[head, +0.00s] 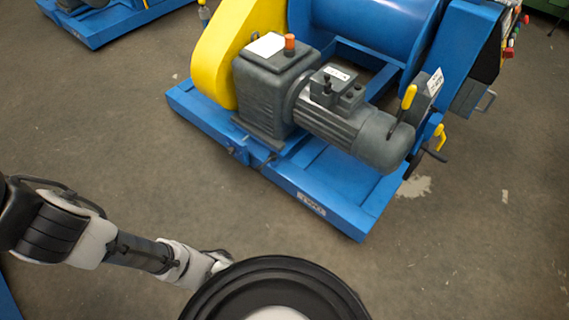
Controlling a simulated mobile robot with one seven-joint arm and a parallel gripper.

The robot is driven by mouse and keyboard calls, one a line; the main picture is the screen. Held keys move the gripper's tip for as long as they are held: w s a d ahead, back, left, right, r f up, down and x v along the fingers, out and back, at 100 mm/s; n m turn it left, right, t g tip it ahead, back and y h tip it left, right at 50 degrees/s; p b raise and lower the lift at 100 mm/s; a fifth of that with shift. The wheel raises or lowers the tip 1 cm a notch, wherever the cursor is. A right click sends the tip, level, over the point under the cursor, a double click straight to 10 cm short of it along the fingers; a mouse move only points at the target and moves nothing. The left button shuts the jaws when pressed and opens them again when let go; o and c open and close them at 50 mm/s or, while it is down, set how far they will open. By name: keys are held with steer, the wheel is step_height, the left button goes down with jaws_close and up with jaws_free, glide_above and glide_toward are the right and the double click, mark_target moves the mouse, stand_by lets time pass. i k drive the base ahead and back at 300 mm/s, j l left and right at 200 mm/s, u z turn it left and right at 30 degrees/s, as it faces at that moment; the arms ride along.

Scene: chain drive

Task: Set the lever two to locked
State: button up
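Two levers with yellow grips stand at the right end of the blue machine. The upper yellow-gripped lever (409,97) rises in front of a grey box with a white label (434,83), above the motor's end. The lower yellow-gripped lever (439,131) sits just right of and below it, with a dark arm near it. I cannot tell which one is lever two, nor read the label or any lock mark. My arm reaches in from the lower left, well away from both levers; its far end goes behind a black round part, and no gripper fingers show.
The blue machine base (330,207) carries a grey gearbox (268,92) and motor (345,122), with a yellow guard (222,55) at left. A panel with coloured buttons (510,42) is at upper right. Open concrete floor (480,240) lies in front and right.

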mark_target(273, 155)
steer(key=i+l+u, duration=0.2)
steer(key=u, duration=0.2)
steer(key=i+l+u, duration=0.2)
steer(key=l+u, duration=0.25)
steer(key=j, duration=0.1)
